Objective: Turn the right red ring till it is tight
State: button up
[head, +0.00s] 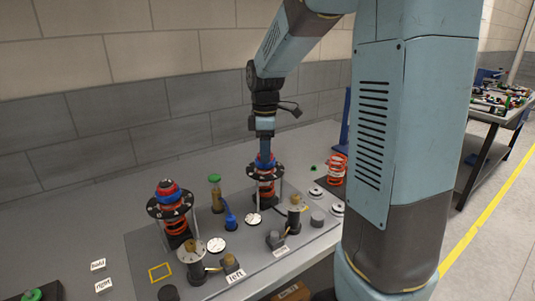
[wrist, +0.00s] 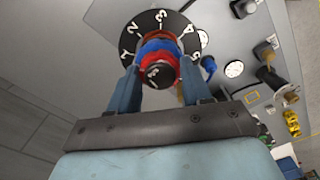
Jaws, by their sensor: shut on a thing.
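The right spring assembly has a black numbered dial (head: 267,172) with a red ring (head: 265,157) and blue part above it. In the wrist view the red ring (wrist: 160,68) surrounds a dark round cap, with the blue part (wrist: 158,47) behind it and the numbered dial (wrist: 130,37) beyond. My gripper (head: 265,149) points down from above; in the wrist view its two fingers (wrist: 160,75) are shut on opposite sides of the red ring. Part of the ring's side is hidden by the fingers.
A similar left assembly (head: 170,203) with its own red ring stands to the left. A green-topped post (head: 215,190), blue bottle (head: 230,217), white gauges and brass-topped cylinders (head: 190,250) stand around. An orange spring (head: 337,168) is at right, a wall behind.

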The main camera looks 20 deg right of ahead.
jog(key=m, duration=0.5)
jog(key=shift+w+a+m, duration=0.1)
jog(key=shift+m, duration=0.3)
jog(key=shift+r, duration=0.1)
jog(key=o, duration=0.8)
jog(key=shift+o, duration=0.2)
jog(key=shift+r, duration=3.4)
jog(key=s+r+m+t, duration=0.2)
jog(key=s+m+t, duration=0.3)
jog(key=s, duration=1.8)
jog(key=m, duration=0.3)
jog(key=shift+d+m+t, duration=0.3)
jog(key=shift+d, duration=0.1)
